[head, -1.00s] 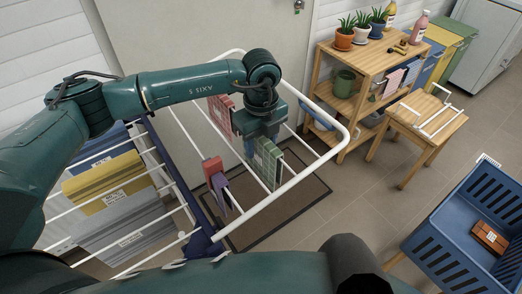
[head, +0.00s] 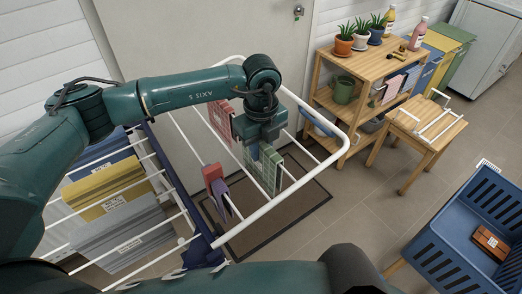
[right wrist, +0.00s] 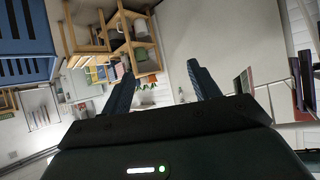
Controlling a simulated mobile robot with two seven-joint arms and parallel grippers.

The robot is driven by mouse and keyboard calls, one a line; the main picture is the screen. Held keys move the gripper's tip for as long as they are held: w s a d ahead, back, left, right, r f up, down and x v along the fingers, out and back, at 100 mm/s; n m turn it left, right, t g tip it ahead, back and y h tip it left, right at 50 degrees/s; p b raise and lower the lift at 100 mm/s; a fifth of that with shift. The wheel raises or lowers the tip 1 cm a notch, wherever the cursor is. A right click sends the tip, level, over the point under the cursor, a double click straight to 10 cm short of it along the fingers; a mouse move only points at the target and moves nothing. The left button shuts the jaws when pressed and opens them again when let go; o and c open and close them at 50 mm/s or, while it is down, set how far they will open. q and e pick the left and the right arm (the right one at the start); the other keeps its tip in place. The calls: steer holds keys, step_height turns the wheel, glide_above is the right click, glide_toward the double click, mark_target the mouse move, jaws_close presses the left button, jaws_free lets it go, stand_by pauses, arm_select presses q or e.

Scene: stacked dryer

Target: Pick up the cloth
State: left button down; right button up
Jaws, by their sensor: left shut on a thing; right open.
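A green checked cloth (head: 266,174) hangs at the drying rack (head: 262,212) in the head view. My left gripper (head: 262,150) is over its upper edge and shut on it. The gripper hides the cloth's top, so I cannot tell whether the cloth still touches a rod. A red checked cloth (head: 219,121) hangs behind, and a red and purple cloth (head: 217,186) hangs nearer on the left. My right gripper (right wrist: 162,85) is open and empty in the right wrist view, its fingers wide apart.
A wooden shelf (head: 325,100) with potted plants stands beyond the rack. A small wooden stool (head: 430,140) is right of it. A blue crate (head: 447,240) holds a brown block (head: 490,243) at the lower right. A dark mat (head: 300,205) lies under the rack.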

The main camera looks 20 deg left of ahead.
arm_select(q)
step_height(320, 180, up, 18)
steer(key=b, duration=0.2)
stand_by(0.4)
steer(key=shift+f, duration=0.2)
steer(key=shift+f+b, duration=0.9)
steer(key=shift+f, duration=0.1)
